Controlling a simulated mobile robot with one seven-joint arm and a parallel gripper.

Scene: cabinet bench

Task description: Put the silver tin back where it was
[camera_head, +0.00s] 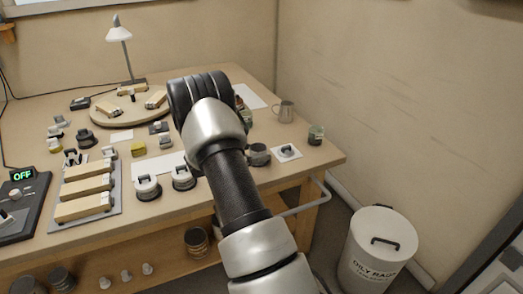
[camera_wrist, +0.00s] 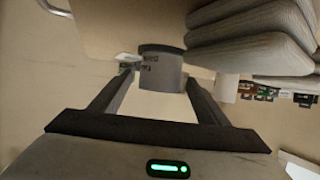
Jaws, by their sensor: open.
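A grey metal tin (camera_wrist: 160,72) with a dark rim shows in the wrist view, between and beyond the fingertips of my gripper (camera_wrist: 158,82). The fingers are apart; I cannot tell whether either touches the tin. In the head view my arm hides the gripper. A small grey tin (camera_head: 259,155) stands just right of the arm near the bench's front edge; it may be the same one.
Right of the small tin lies a white card (camera_head: 285,152) with a black handle-shaped item. A dark jar (camera_head: 316,134) stands near the right edge. Two white-and-black lidded pots (camera_head: 147,187) are left of my arm. A round board (camera_head: 128,112) holds wooden blocks. A bin (camera_head: 376,250) stands on the floor.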

